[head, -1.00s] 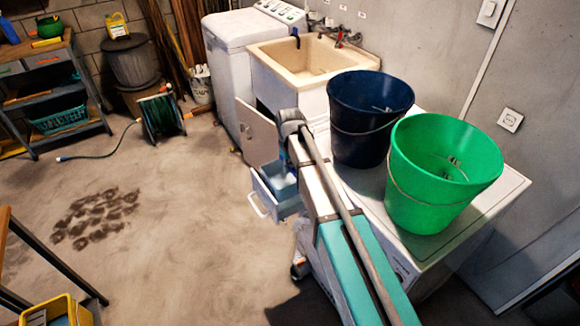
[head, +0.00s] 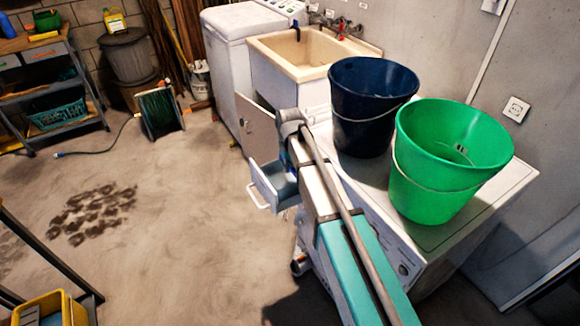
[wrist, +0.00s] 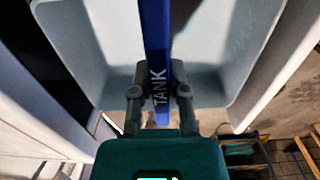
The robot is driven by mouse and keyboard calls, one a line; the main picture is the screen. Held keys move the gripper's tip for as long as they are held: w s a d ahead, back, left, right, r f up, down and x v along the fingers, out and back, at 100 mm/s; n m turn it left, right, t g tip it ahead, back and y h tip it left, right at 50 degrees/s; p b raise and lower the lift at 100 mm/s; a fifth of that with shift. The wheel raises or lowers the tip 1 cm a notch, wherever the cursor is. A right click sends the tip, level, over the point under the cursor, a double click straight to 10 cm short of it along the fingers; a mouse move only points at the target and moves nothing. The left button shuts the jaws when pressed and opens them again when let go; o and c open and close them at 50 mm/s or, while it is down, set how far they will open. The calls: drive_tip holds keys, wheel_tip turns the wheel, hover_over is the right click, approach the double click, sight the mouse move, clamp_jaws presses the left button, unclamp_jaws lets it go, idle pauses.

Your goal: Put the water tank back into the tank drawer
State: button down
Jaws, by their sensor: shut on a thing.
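The water tank shows in the wrist view as a pale blue-grey tub (wrist: 216,60) with a dark blue bar (wrist: 157,35) marked TANK across it. My gripper (wrist: 158,92) is shut on this bar. In the head view, the open tank drawer (head: 262,190) juts out low, with a white front and handle. Pale blue (head: 282,182) shows inside the drawer beneath my arm's end. My arm hides much of the tank and the drawer's right side. I cannot tell how deep the tank sits or whether it touches the drawer's floor.
A navy bucket (head: 365,130) and a green bucket (head: 440,185) stand on the white machine (head: 500,205) beside my arm. An open cabinet door (head: 255,128) is just behind the drawer. A sink (head: 290,65) stands further back.

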drive_tip(key=shift+w+d+f+b, duration=0.2)
drive_tip(key=shift+f+b, duration=0.2)
drive_tip(key=shift+f, duration=0.1)
idle(0.8)
drive_tip(key=c, duration=0.5)
unclamp_jaws()
drive_tip(key=shift+c, duration=0.2)
drive_tip(key=shift+r, duration=0.1)
drive_tip(key=shift+r+p, duration=4.95)
drive_tip(key=shift+p, duration=0.1)
drive_tip(key=shift+s, duration=0.15)
